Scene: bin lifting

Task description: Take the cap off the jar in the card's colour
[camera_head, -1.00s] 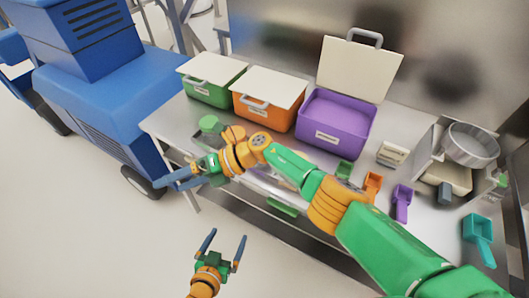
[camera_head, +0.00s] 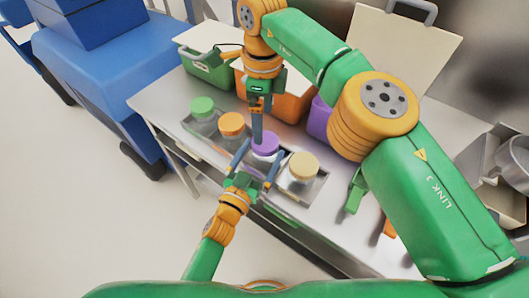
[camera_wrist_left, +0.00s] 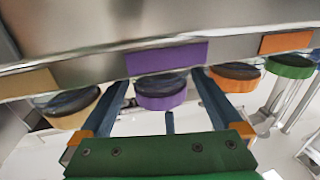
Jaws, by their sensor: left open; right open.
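In the head view, a row of jars stands in a tray (camera_head: 312,193) on the table: green-capped (camera_head: 202,106), orange-capped (camera_head: 231,124), purple-capped (camera_head: 265,143) and cream-capped (camera_head: 303,166). My left gripper (camera_head: 262,160) is open, its fingers on either side of the purple-capped jar. In the left wrist view, the purple cap (camera_wrist_left: 162,97) lies between its fingers, with visible gaps. My right gripper (camera_head: 257,133) points down from above at the purple cap; its fingers overlap in this view. Contact cannot be told. I cannot identify a card.
A green bin (camera_head: 213,72), an orange bin (camera_head: 290,105) and a purple bin (camera_head: 318,119) with a raised lid (camera_head: 405,45) stand behind the jars. My right arm hides much of the table's right side. A green scoop (camera_head: 355,192) lies right of the tray.

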